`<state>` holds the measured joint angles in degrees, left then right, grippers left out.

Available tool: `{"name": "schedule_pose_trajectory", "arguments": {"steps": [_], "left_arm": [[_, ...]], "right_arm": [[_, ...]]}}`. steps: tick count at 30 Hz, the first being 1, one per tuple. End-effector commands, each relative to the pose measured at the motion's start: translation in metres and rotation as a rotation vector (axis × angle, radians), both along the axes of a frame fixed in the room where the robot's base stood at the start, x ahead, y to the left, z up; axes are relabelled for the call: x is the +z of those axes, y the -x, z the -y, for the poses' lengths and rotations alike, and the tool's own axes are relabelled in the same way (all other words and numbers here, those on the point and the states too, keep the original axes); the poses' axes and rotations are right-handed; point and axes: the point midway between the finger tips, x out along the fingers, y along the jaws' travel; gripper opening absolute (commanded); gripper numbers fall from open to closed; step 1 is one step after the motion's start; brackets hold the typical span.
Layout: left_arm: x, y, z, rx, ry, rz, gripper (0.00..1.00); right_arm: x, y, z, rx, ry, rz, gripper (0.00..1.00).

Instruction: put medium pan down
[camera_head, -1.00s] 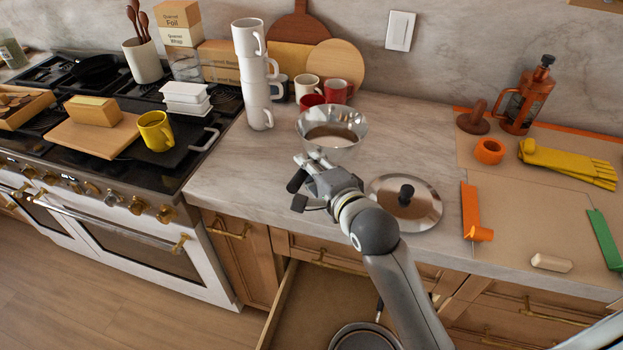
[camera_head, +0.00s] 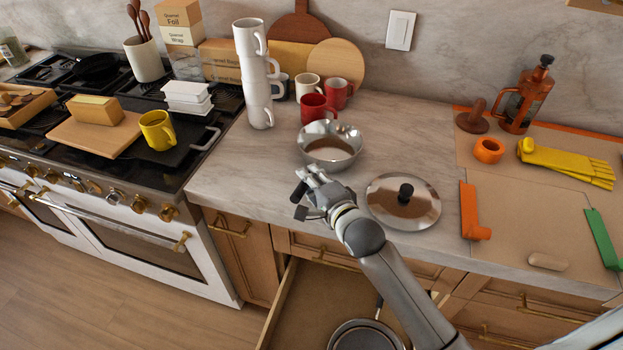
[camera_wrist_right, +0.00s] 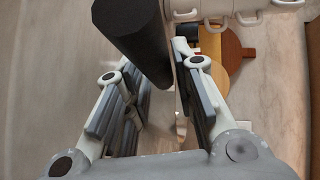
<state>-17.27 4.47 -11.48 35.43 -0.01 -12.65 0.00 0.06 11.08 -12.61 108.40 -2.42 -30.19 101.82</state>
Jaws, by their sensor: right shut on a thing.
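The medium pan (camera_head: 330,157) is a shiny steel pan on the left part of the marble counter, in front of the red mugs. It looks about level, at or just above the countertop; I cannot tell whether its base touches. My right gripper (camera_head: 312,176) is at the pan's near side, shut on the pan, with a black handle (camera_head: 298,191) sticking out at its left. In the right wrist view the black handle (camera_wrist_right: 130,38) rises between the fingers of the right gripper (camera_wrist_right: 160,85), and the pan's bowl is mostly hidden. My left gripper is not in view.
A steel lid (camera_head: 385,211) with a black knob lies right of the pan. Red mugs (camera_head: 316,110) and stacked white mugs (camera_head: 254,85) stand behind. The drawer below (camera_head: 300,305) is open, holding another pan (camera_head: 362,338). Bare counter (camera_head: 240,170) lies left of the pan.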

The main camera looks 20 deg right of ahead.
Motion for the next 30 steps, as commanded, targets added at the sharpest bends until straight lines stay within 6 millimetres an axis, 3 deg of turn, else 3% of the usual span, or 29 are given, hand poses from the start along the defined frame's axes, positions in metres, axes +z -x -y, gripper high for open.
{"name": "schedule_pose_trajectory", "arguments": {"steps": [3, 4, 9, 20, 26, 30], "left_arm": [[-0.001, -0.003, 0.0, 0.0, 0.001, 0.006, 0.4], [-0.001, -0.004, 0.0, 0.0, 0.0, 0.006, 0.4], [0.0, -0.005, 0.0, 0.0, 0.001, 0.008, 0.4], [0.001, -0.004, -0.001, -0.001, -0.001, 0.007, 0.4], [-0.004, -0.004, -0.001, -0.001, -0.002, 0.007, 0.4], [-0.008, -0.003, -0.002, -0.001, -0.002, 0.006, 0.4]], "right_arm": [[0.001, -0.001, 0.0, 0.001, 0.0, 0.009, 0.0], [-0.003, 0.0, 0.0, 0.0, -0.001, -0.001, 0.26], [-0.003, 0.0, 0.0, 0.0, 0.0, -0.001, 0.46], [0.002, 0.0, 0.0, 0.0, 0.001, 0.001, 0.46], [0.004, 0.023, 0.003, 0.0, -0.001, -0.001, 0.46], [0.01, 0.049, 0.007, 0.0, -0.002, -0.001, 0.46]]}}
